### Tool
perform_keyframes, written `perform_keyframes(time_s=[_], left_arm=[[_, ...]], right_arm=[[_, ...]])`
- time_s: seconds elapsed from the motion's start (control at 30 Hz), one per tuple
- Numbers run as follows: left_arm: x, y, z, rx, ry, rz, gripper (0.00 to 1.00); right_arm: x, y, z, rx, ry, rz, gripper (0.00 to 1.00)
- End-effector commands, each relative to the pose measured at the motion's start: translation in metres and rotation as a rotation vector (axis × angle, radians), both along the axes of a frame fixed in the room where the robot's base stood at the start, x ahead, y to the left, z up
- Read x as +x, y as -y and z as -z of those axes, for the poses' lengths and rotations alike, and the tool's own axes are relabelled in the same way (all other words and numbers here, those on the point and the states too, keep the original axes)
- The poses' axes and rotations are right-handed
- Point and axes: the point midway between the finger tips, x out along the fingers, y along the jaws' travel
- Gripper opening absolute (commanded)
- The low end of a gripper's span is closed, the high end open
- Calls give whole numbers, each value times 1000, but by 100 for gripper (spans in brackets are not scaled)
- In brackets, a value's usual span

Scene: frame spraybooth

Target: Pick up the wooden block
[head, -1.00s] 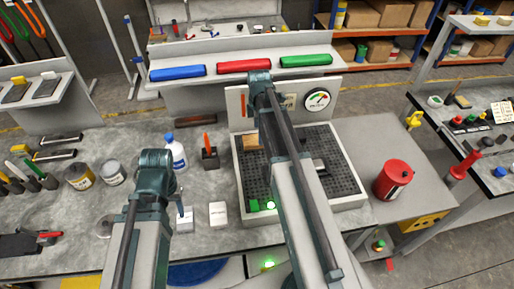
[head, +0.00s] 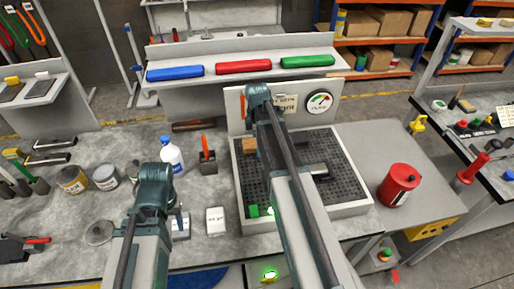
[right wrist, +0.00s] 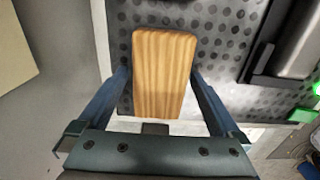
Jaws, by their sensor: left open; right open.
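The wooden block (head: 249,144) is a light brown, grained piece on the perforated dark floor of the grey tray (head: 354,207), near its back left. My right arm partly covers it in the head view. In the right wrist view the block (right wrist: 164,75) lies between the two blue fingers of my right gripper (right wrist: 160,82), which is open. The fingertips are close to the block's sides; I cannot tell if they touch. My left gripper (head: 180,218) is open, partly hidden by its arm, over the bench near a small white box, away from the block.
A green block (head: 253,210) and a dark grey piece (head: 318,170) are also in the tray. A gauge panel (head: 305,108) stands behind it. A red can (head: 398,184) stands at right. A white bottle (head: 171,156) and orange-handled tool (head: 206,155) stand at left.

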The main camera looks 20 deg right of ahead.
Motion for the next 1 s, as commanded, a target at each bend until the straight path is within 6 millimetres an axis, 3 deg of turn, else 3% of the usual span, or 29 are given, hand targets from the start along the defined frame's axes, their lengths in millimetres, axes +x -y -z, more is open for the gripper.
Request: perform_keyframes(time_s=[0.07, 0.47, 0.77, 1.0], left_arm=[[0, 0, 0, 0, 0, 0, 50], [0, 0, 0, 0, 0, 0, 50], [0, 0, -2, 0, 0, 0, 50], [0, 0, -18, 0, 0, 1, 50]], right_arm=[[0, 0, -1, 0, 0, 0, 93], [0, 0, 0, 0, 0, 0, 21], [0, 0, -2, 0, 0, 0, 18], [0, 0, -18, 0, 0, 0, 18]])
